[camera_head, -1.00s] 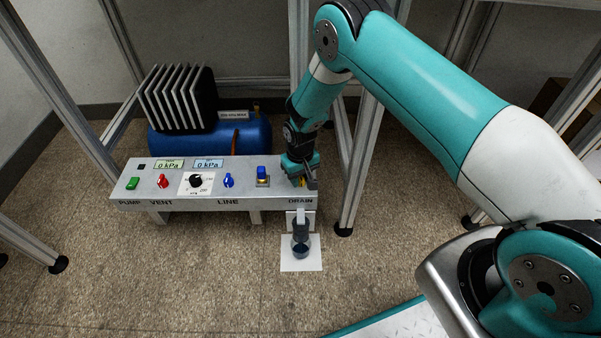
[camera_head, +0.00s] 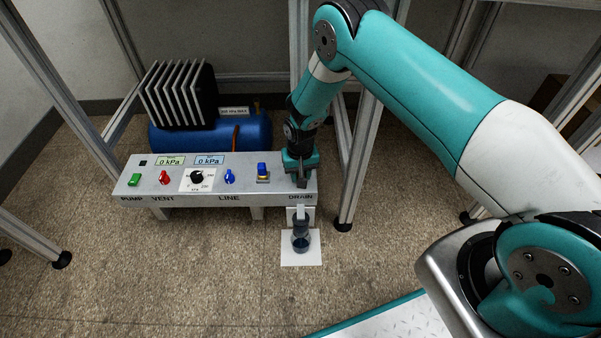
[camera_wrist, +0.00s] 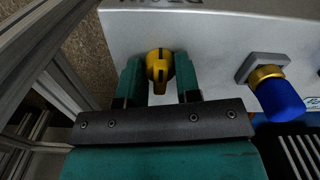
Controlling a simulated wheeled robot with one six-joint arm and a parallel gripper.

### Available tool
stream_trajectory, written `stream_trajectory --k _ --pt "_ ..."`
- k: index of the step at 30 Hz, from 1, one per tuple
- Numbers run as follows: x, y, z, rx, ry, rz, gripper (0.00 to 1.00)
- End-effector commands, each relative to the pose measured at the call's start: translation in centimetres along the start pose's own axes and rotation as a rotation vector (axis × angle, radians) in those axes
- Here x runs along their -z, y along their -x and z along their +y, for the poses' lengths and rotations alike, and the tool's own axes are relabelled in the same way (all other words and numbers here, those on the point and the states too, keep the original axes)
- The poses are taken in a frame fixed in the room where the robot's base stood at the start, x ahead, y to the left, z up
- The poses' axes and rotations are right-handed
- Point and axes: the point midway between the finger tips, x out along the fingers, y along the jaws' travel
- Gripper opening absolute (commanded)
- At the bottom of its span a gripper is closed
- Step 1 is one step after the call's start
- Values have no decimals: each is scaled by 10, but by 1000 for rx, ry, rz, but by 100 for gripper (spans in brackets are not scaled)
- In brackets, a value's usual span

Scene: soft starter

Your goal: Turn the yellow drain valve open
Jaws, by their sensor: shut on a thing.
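The yellow drain valve (camera_wrist: 158,64) is a small knob with a dark stripe, on the light grey panel (camera_head: 215,190) by the DRAIN label. In the wrist view it sits between the two fingers of my gripper (camera_wrist: 159,72), its striped grip running roughly up and down the picture. My gripper is shut on it. In the head view my gripper (camera_head: 302,182) is at the panel's right end and hides the valve. A clear cup with dark contents (camera_head: 301,242) stands on a white square below the drain outlet.
A blue-capped brass valve (camera_head: 262,171) is just left of my gripper, also in the wrist view (camera_wrist: 276,92). Further left are a blue knob (camera_head: 229,177), black dial, red knob and green switch. Both displays read 0 kPa. A frame post (camera_head: 362,165) stands close on the right.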

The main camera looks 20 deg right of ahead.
Motion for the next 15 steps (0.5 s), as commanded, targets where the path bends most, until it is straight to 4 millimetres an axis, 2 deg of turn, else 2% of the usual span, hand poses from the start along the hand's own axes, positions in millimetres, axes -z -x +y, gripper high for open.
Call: stream_trajectory --k 1,2,3,5,15 --pt "0 0 0 0 -1 -2 7" --pt "0 0 0 0 -1 -2 36" --pt "0 0 0 0 -1 -2 45" --pt "0 0 0 0 -1 -1 57" --pt "0 0 0 0 21 0 57"
